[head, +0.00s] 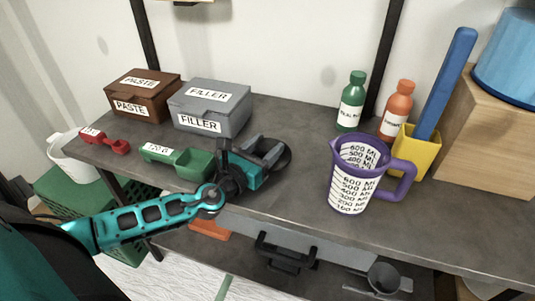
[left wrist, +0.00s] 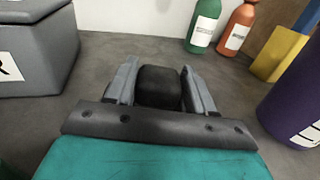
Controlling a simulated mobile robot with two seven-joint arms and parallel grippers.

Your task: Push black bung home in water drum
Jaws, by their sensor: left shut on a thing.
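My left gripper (head: 265,149) is over the dark bench, between the grey filler box and the purple jug. It is shut on the black bung (left wrist: 160,87), which shows between its two grey fingers in the left wrist view (left wrist: 160,85). A blue drum (head: 510,62), seemingly the water drum, stands on a wooden block at the far right, cut off by the picture's edge. Its opening does not show. The gripper is well apart from it. My right gripper is not in view.
The purple measuring jug (head: 357,176), a yellow holder (head: 417,152) with a tall blue handle, and green (head: 351,103) and orange (head: 396,108) bottles stand between gripper and drum. The wooden block (head: 480,140) is at right. The grey filler box (head: 211,108) and green scoop (head: 185,162) are left.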

